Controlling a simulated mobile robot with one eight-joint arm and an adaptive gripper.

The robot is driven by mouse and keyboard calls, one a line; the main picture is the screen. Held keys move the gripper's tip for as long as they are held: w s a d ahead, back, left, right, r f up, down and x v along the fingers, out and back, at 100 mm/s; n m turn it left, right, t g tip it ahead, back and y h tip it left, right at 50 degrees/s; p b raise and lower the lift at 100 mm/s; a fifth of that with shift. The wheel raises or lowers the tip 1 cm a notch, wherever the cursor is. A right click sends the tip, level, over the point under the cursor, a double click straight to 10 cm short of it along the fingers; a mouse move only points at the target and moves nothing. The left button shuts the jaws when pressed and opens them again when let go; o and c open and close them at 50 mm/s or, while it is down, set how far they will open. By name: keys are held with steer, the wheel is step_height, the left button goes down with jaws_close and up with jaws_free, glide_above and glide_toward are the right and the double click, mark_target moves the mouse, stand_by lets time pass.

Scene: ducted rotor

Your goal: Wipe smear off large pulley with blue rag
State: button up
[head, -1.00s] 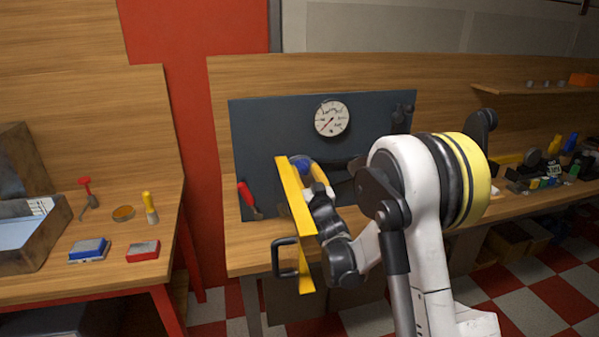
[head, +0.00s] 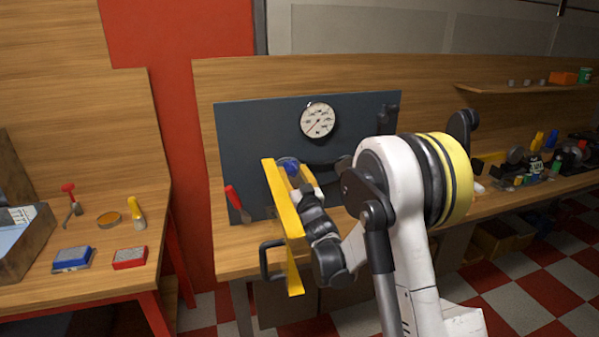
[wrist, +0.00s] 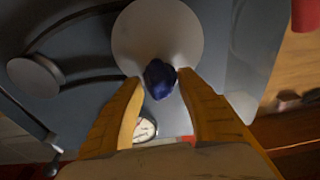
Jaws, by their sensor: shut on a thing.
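The blue rag (wrist: 158,80) is a dark blue bundle between the two yellow fingers of my gripper (wrist: 160,76) in the wrist view. It lies in front of the large pulley (wrist: 155,30), a pale grey disc, and overlaps its lower part in the picture. I cannot tell whether the rag touches the disc. In the head view the blue rag (head: 288,164) shows at the dark panel's front, partly behind a yellow bar. The large pulley is not clear there. I cannot make out a smear on the visible face.
A smaller round pulley (wrist: 34,77) and a dark belt sit beside the large one. The dark panel (head: 245,130) carries a round gauge (head: 317,120); a red-handled tool (head: 236,203) leans near it.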

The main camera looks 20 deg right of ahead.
steer(key=shift+a, duration=2.2)
steer(key=shift+s, duration=0.2)
steer(key=shift+s, duration=2.9)
steer(key=shift+s, duration=0.1)
steer(key=shift+s, duration=1.4)
